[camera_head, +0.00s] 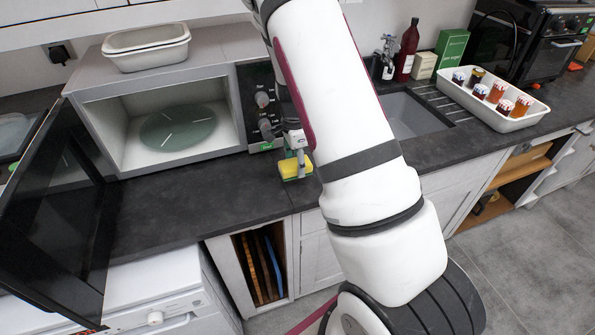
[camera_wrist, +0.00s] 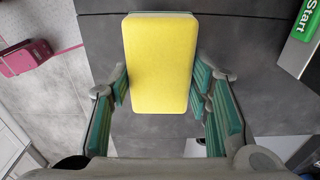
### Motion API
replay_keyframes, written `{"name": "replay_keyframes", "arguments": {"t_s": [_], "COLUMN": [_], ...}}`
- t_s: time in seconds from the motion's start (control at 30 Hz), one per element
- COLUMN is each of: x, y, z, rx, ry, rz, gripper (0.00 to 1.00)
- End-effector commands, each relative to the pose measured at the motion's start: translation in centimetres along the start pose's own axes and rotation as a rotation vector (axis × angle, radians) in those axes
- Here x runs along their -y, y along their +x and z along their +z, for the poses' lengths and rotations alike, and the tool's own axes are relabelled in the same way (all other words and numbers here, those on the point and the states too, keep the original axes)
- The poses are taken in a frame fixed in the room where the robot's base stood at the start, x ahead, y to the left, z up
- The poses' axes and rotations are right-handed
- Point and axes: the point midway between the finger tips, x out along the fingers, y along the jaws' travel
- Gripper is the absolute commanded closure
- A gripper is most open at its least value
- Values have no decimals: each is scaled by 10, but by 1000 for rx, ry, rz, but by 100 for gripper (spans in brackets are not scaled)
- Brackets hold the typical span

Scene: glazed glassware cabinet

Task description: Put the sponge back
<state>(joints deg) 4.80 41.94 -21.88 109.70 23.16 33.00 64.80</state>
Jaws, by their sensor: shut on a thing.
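A yellow sponge with a green underside (camera_head: 295,167) is over the dark counter, in front of the microwave's control panel. In the wrist view the sponge (camera_wrist: 160,62) fills the middle, its yellow face toward the camera. My gripper (camera_head: 297,158) is shut on the sponge; its green-padded fingers (camera_wrist: 161,88) lie on either side of it in the wrist view. I cannot tell whether the sponge touches the counter. The sink (camera_head: 415,115) is at the right, partly hidden behind my arm.
The microwave (camera_head: 165,105) stands open, its door (camera_head: 50,215) swung out to the left. A casserole dish (camera_head: 147,47) sits on top. A red bottle (camera_head: 406,50), a green box (camera_head: 451,49) and a white tray (camera_head: 515,122) of jars stand around the sink. The counter before the microwave is clear.

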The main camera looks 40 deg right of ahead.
Motion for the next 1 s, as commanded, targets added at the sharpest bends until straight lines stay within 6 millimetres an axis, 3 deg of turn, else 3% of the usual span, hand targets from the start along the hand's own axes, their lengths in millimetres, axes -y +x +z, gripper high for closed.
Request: {"name": "replay_keyframes", "arguments": {"t_s": [0.23, 0.63, 0.67, 0.73, 1.0], "x": [-3, -2, -2, -2, -2], "y": [31, 36, 36, 36, 36], "z": [1, 2, 2, 2, 2], "rx": [0, 0, 0, 0, 0], "ry": [0, 0, 0, 0, 0], "rz": [3, 2, 1, 1, 1], "gripper": [77, 77, 51, 35, 35]}}
